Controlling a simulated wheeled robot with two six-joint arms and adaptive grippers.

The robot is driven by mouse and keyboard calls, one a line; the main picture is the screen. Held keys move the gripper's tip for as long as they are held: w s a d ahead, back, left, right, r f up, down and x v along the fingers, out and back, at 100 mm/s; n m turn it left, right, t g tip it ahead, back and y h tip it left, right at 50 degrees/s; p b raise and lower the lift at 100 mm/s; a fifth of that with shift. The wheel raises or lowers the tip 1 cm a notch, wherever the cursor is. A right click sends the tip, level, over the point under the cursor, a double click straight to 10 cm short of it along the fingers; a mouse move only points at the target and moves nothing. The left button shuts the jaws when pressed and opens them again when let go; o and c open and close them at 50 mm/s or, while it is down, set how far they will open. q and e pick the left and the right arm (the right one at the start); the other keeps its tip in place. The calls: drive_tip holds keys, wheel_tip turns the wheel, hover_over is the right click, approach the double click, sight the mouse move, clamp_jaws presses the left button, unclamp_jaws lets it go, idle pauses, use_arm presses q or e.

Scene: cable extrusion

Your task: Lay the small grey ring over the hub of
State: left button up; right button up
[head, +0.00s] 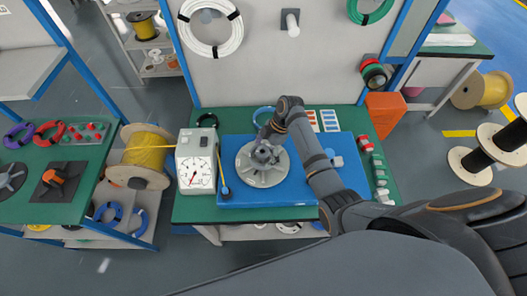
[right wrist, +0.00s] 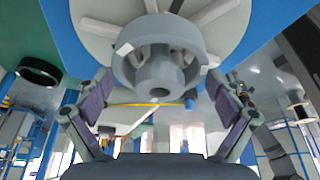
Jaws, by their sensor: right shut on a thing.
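The light grey spoked disc (head: 262,178) lies on the blue mat on the middle table. It also fills the top of the right wrist view (right wrist: 90,22). My right gripper (head: 265,150) is directly above the disc's centre. In the right wrist view its two purple-padded fingers (right wrist: 160,85) are on either side of the small grey ring (right wrist: 125,62) and grip it. The grey hub (right wrist: 160,78) shows inside the ring's opening. I cannot tell how far down the ring sits around it. In the head view the gripper hides most of the hub and ring. My left gripper is not in view.
A white dial gauge (head: 195,165) stands left of the blue mat (head: 335,145). The mat's right part is mostly bare.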

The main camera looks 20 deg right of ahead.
drive_tip(key=shift+f, duration=0.5)
idle(0.3)
drive_tip(key=o, duration=0.8)
wheel_tip(320, 180, up, 8)
drive_tip(key=p, duration=0.8)
drive_tip(key=shift+r, duration=0.15)
